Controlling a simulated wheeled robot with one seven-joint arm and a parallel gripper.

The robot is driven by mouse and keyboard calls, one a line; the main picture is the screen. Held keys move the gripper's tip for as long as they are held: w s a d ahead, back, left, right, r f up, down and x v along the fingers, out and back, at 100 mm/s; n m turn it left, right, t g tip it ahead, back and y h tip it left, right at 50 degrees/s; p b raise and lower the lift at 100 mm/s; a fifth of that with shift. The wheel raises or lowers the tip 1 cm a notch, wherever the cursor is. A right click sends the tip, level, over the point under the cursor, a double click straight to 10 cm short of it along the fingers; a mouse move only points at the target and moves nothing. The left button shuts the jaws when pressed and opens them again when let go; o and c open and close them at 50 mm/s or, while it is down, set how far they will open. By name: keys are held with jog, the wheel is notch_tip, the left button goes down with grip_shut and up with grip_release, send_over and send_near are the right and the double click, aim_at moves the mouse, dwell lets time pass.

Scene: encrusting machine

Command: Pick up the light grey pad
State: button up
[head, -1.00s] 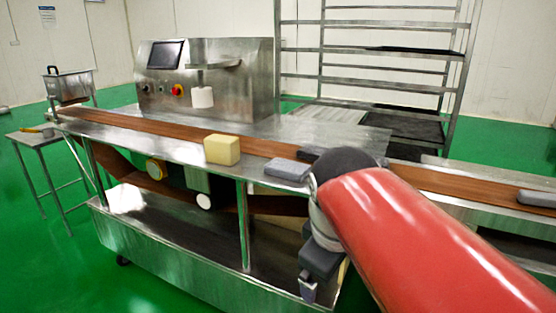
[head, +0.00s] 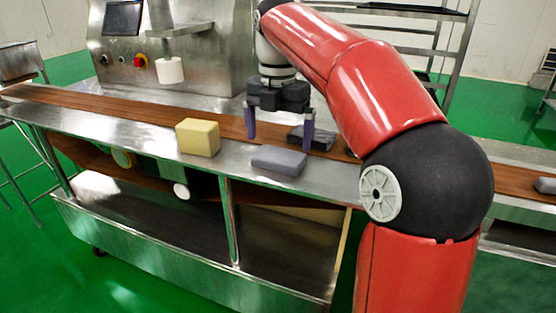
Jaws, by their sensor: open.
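The light grey pad (head: 279,160) lies flat on the metal front ledge of the machine, near the middle of the head view. My gripper (head: 280,144) is open and empty, pointing down with its two fingers spread left and right. In the picture the fingertips are just above and behind the pad, with no clear contact. The exact height of the fingertips over the ledge cannot be told.
A dark grey pad (head: 314,138) lies on the brown belt (head: 110,110) behind my right finger. A yellow block (head: 198,137) stands left on the ledge. A white cylinder (head: 170,71) hangs under the machine's nozzle. Another grey piece (head: 545,186) lies far right.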

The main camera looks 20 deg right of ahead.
aim_at(279, 155)
jog(key=f, duration=0.3)
jog(key=f+b, duration=0.1)
jog(key=shift+w+d+f, duration=0.15)
jog(key=shift+w+f, duration=0.1)
jog(key=shift+f, duration=0.15)
jog(key=c, duration=0.6)
notch_tip(279, 155, up, 10)
jog(key=p, duration=0.3)
jog(key=o, duration=0.4)
jog(key=c, duration=0.3)
